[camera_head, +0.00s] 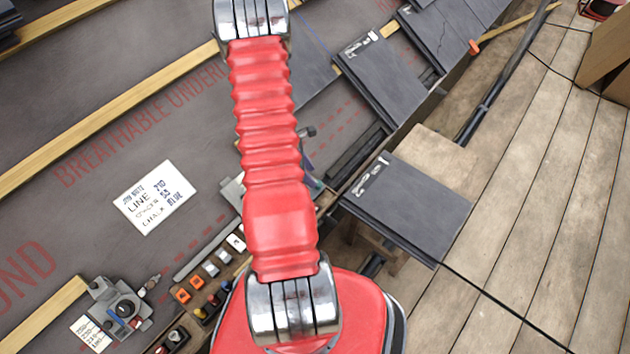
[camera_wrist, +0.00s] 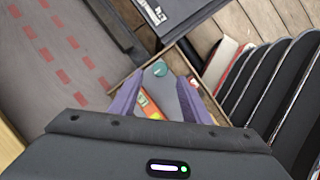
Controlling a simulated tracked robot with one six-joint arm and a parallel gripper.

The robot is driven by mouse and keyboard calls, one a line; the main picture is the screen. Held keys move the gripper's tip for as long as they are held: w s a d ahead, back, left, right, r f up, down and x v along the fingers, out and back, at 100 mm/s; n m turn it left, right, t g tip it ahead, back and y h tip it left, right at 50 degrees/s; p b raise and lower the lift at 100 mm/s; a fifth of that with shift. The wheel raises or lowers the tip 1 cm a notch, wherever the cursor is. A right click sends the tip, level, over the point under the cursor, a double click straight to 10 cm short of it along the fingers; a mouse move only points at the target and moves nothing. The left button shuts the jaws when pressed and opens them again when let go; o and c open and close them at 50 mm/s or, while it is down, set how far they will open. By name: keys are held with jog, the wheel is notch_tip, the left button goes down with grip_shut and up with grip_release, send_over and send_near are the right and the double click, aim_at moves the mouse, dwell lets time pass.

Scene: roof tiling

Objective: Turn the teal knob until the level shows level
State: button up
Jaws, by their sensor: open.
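In the wrist view the teal knob (camera_wrist: 160,69) is a small round cap beyond the fingertips of my gripper (camera_wrist: 162,80). My gripper is open, with one purple finger on each side of the picture's middle and nothing held between them. Between the fingers is a grey part with a yellow-green and orange strip (camera_wrist: 148,106), which looks like the level. Its bubble is too small to read. The gripper's body hides what lies nearer. In the head view neither my gripper nor the teal knob can be made out; my red arm covers the middle.
Dark slates (camera_wrist: 275,85) stand in a row close to the right in the wrist view.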

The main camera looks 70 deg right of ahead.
aim_at(318, 183)
jog(key=shift+x, duration=2.55)
jog(key=shift+s, duration=0.1)
